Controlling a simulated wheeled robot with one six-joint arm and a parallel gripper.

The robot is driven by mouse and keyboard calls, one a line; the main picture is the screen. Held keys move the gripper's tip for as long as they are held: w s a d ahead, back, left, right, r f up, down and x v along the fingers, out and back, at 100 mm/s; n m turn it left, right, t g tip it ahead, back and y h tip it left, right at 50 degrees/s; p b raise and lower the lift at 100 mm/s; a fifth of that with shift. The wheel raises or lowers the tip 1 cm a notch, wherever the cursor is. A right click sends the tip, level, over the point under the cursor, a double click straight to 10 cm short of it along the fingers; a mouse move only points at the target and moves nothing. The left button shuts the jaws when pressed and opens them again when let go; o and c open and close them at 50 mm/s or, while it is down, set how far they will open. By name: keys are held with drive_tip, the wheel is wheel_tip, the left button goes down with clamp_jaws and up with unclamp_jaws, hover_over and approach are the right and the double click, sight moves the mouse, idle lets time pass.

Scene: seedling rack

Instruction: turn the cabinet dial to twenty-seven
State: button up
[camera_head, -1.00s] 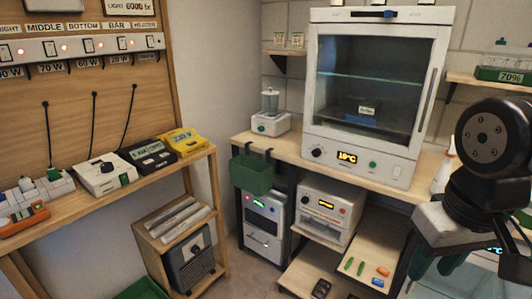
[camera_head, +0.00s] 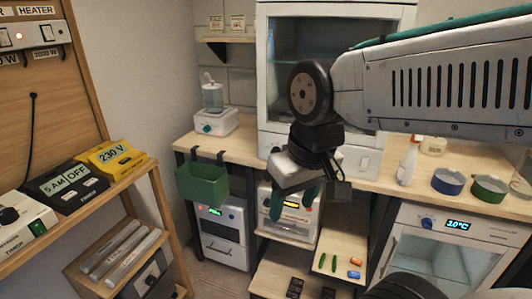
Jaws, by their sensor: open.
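The white cabinet (camera_head: 262,60) with a glass door stands on the wooden counter, partly behind my arm. Its lower front panel shows only in part, with a white switch (camera_head: 365,163) at the right. Its black dial and its number display cannot be made out now behind my arm and gripper. My gripper (camera_head: 293,190) is open and empty, with green fingers, pointing down in front of the cabinet's lower panel and the counter edge. I cannot tell how far it is from the panel.
A green bin (camera_head: 203,186) hangs at the counter's left edge, below a small white appliance (camera_head: 215,123).

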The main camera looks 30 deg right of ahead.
drive_tip(key=w+d+f+m+t+h, duration=0.1)
drive_tip(key=w+f+m+t, duration=0.2)
drive_tip(key=w, duration=1.2)
drive_tip(key=w+f+m+t, duration=0.15)
drive_tip(key=w+t, duration=0.35)
drive_tip(key=w, duration=1)
drive_tip(key=w+d+f+m+h, duration=0.2)
drive_tip(key=w+d+f+h, duration=0.1)
drive_tip(key=d, duration=0.4)
drive_tip(key=w+d+f+m+h, duration=0.1)
drive_tip(key=w+d+f+h, duration=0.3)
drive_tip(key=d+f+h, duration=0.2)
drive_tip(key=w+d+f+m+h, duration=0.2)
drive_tip(key=w+d+f+h, duration=0.2)
drive_tip(key=d, duration=0.5)
drive_tip(key=shift+f+m+t+h, duration=0.25)
drive_tip(key=shift+m+t+h, duration=0.05)
drive_tip(key=shift+m, duration=0.05)
drive_tip(key=shift+w, duration=0.1)
drive_tip(key=c, duration=1)
